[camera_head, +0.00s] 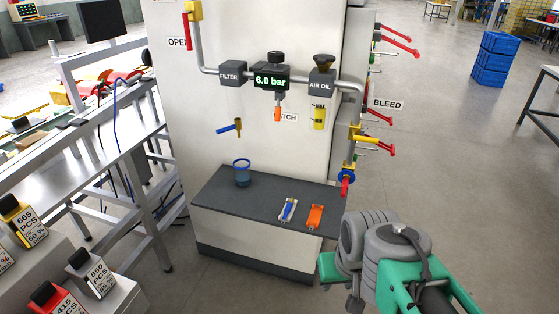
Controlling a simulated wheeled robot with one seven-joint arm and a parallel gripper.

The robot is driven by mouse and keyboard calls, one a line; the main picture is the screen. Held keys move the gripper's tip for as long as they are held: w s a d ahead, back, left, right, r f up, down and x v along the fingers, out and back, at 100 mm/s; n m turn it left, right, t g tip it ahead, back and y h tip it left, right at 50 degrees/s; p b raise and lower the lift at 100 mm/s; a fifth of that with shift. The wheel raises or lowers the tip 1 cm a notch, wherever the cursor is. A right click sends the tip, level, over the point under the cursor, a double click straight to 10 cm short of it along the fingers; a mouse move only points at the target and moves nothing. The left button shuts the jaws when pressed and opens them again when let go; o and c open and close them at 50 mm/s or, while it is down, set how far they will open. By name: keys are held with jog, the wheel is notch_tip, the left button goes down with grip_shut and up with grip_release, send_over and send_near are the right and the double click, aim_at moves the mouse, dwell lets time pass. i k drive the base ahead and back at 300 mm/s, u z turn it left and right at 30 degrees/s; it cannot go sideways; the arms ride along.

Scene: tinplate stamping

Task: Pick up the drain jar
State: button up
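The drain jar is most likely the clear cup with a blue rim (242,173), with bluish content low inside. It stands upright on the dark shelf top (265,193), left of its middle, below a small brass tap with a blue lever (237,127). My arm, grey and green, reaches in at the lower right, in front of the shelf's right end. My gripper (354,302) is mostly hidden by the arm's own links; its fingers do not show clearly. It is well apart from the jar, to the right and nearer the camera.
A blue-and-white clip-like item (287,209) and an orange one (315,215) lie on the shelf right of the jar. Pipes, a 6.0 bar gauge (270,78) and red-handled valves (346,181) are above. A metal-framed bench (120,130) stands left.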

aim_at(242, 167)
jog(key=u, duration=0.15)
jog(key=i, duration=0.75)
jog(key=u, duration=0.95)
jog(key=i, duration=0.4)
jog(key=u, duration=0.5)
